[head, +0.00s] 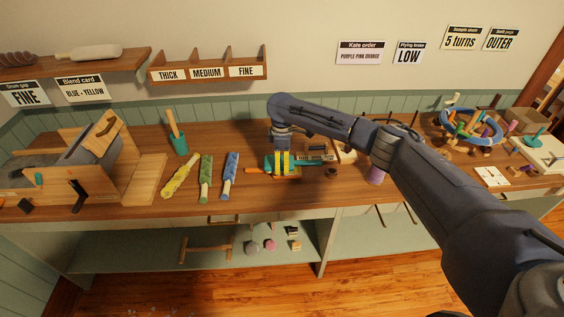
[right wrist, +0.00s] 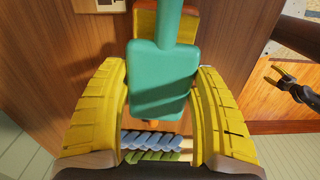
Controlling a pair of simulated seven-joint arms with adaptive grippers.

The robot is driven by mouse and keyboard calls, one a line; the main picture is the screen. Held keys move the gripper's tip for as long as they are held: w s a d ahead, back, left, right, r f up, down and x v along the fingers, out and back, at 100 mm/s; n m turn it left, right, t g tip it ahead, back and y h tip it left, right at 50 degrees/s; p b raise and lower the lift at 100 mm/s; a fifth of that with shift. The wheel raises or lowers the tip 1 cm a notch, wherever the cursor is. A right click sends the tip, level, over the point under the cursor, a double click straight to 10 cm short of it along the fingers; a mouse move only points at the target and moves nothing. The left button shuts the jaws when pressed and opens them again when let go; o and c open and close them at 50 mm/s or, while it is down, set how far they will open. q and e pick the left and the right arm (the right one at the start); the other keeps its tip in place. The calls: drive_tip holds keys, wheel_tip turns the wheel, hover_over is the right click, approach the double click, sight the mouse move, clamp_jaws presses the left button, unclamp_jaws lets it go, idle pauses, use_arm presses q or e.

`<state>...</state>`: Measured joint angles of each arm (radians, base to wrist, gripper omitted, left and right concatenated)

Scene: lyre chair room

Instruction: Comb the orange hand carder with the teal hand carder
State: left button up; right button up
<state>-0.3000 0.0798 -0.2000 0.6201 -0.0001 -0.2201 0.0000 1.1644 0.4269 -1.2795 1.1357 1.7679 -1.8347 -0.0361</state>
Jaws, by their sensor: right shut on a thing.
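My right gripper (head: 281,164) reaches down over the middle of the workbench, its yellow fingers on either side of the teal hand carder (right wrist: 160,85). It is shut on that carder. In the right wrist view the teal handle points up, away from the fingers. The orange hand carder (head: 288,177) lies low on the bench under the teal one, its handle toward the left. Most of its face is hidden by the teal carder and my fingers, so I cannot tell whether the two touch. My left gripper is not in view.
Yellow (head: 180,177), green (head: 206,179) and blue (head: 229,174) fibre rolls lie left of the gripper. A teal pot (head: 179,145) stands behind them. A drum carder (head: 80,160) fills the left end. A purple cylinder (head: 376,175) stands right of the carders. The front edge is close.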

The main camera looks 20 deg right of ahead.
sight(301, 162)
drive_tip(key=shift+f, duration=0.25)
idle(0.4)
idle(0.3)
drive_tip(key=shift+s+d, duration=0.35)
drive_tip(key=shift+d, duration=0.75)
drive_tip(key=shift+s+d, duration=0.3)
drive_tip(key=shift+d, duration=0.8)
drive_tip(key=shift+s+d, duration=0.35)
drive_tip(key=shift+d, duration=0.75)
drive_tip(key=shift+r, duration=0.25)
drive_tip(key=shift+r, duration=1.3)
drive_tip(key=shift+a, duration=0.1)
drive_tip(key=shift+w+a+f, duration=0.35)
drive_tip(key=shift+a, duration=0.75)
drive_tip(key=shift+w+a+f, duration=0.3)
drive_tip(key=shift+a+f, duration=0.1)
drive_tip(key=shift+a, duration=0.65)
drive_tip(key=shift+w+a+f, duration=0.35)
drive_tip(key=shift+a, duration=0.75)
